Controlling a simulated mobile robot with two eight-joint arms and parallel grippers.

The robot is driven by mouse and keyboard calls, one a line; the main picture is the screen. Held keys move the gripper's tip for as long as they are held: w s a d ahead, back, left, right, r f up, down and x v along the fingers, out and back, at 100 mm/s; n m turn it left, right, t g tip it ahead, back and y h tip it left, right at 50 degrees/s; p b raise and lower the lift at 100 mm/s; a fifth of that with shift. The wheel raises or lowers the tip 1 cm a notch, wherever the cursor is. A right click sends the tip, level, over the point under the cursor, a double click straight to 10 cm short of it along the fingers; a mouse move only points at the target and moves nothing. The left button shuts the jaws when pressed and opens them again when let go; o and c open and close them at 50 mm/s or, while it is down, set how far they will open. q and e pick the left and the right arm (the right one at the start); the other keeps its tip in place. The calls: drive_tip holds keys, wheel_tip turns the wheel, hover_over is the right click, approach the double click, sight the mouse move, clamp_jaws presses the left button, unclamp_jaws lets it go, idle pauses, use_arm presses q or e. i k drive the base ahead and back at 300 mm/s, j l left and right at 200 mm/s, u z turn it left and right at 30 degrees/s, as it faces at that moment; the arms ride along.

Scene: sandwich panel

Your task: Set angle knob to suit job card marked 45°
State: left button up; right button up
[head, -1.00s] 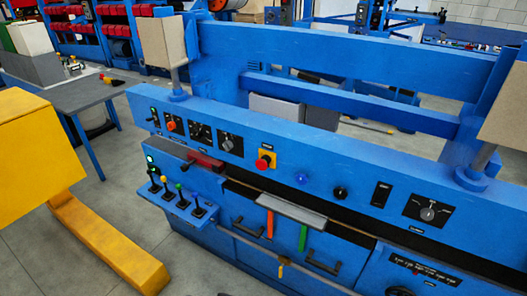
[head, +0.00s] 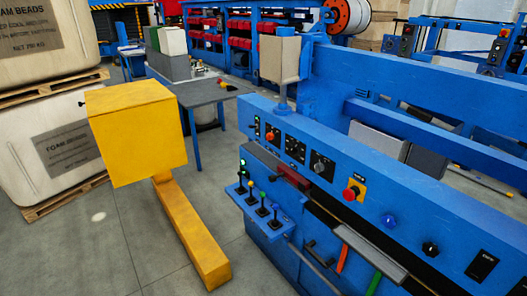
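The blue machine's control panel (head: 375,218) runs along the right side in the head view. It carries a grey rotary knob on a black plate (head: 321,165), more small controls on black plates (head: 296,149) and a plain black knob (head: 430,249). The labels are too small to read, so I cannot tell which knob sets the angle. No job card marked 45° can be made out. Neither of my grippers is in view.
A red emergency button on yellow (head: 351,192) and a blue lamp (head: 390,221) are on the panel. Several levers (head: 258,208) stick up from a low shelf. A yellow box (head: 137,132) on a yellow base stands left of the machine. Grey floor (head: 95,240) is open at front left.

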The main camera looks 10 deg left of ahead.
sight(293, 149)
drive_tip(key=u, duration=2.55)
drive_tip(key=i+u, duration=0.15)
drive_tip(key=u, duration=0.3)
drive_tip(key=i+u, duration=0.1)
drive_tip(key=u, duration=0.35)
drive_tip(key=i+u, duration=0.15)
drive_tip(key=u, duration=0.3)
drive_tip(key=i+l, duration=0.45)
drive_tip(key=i, duration=0.15)
drive_tip(key=k+l+z, duration=0.1)
drive_tip(key=z, duration=1.65)
drive_tip(key=l+z, duration=0.4)
drive_tip(key=i+l+z, duration=0.1)
drive_tip(key=z, duration=0.3)
drive_tip(key=i+l+z, duration=0.1)
drive_tip(key=l+z, duration=0.3)
